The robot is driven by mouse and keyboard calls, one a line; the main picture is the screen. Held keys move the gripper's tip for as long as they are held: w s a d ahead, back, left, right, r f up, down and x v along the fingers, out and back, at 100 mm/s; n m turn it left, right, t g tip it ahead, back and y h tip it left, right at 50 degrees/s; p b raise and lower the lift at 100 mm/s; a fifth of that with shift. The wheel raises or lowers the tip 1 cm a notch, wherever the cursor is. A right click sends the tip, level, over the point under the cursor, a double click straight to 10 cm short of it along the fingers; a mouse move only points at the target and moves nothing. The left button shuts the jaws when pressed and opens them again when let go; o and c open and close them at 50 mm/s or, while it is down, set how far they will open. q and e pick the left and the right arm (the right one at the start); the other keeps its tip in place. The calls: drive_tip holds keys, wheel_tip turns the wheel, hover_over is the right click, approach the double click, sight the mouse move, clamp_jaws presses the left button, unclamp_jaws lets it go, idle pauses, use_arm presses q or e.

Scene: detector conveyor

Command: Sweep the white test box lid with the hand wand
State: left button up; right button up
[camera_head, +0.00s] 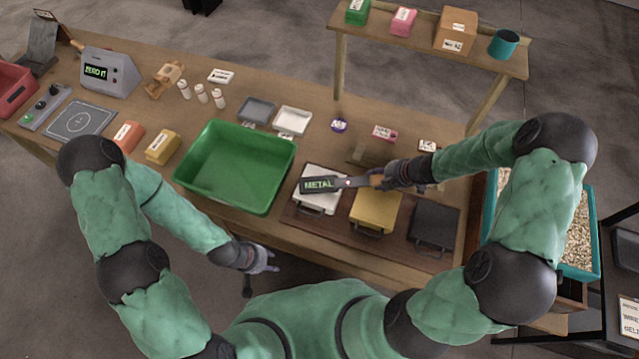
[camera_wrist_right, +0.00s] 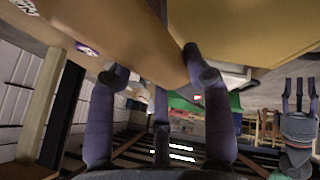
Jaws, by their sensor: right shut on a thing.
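The white test box (camera_head: 312,205) lies on a dark brown mat at the table's front, right of the green tray. My right gripper (camera_head: 378,180) is shut on the handle of the hand wand (camera_head: 348,182). The wand's dark paddle lies across the upper part of the white lid and hides part of it; its display reads METAL in green. Whether the paddle touches the lid I cannot tell. My left gripper (camera_head: 265,262) is empty and low, off the table's front edge; its fingers look apart in the right wrist view (camera_wrist_right: 299,95).
A yellow box (camera_head: 374,210) and a black box (camera_head: 433,225) stand right of the white one on the mat (camera_head: 294,217). The green tray (camera_head: 240,130) is close on the left. A raised shelf (camera_head: 425,50) stands behind.

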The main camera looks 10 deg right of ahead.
drive_tip(key=shift+r, duration=0.1)
wheel_tip(320, 180, up, 6)
drive_tip(key=p, duration=0.6)
idle(0.3)
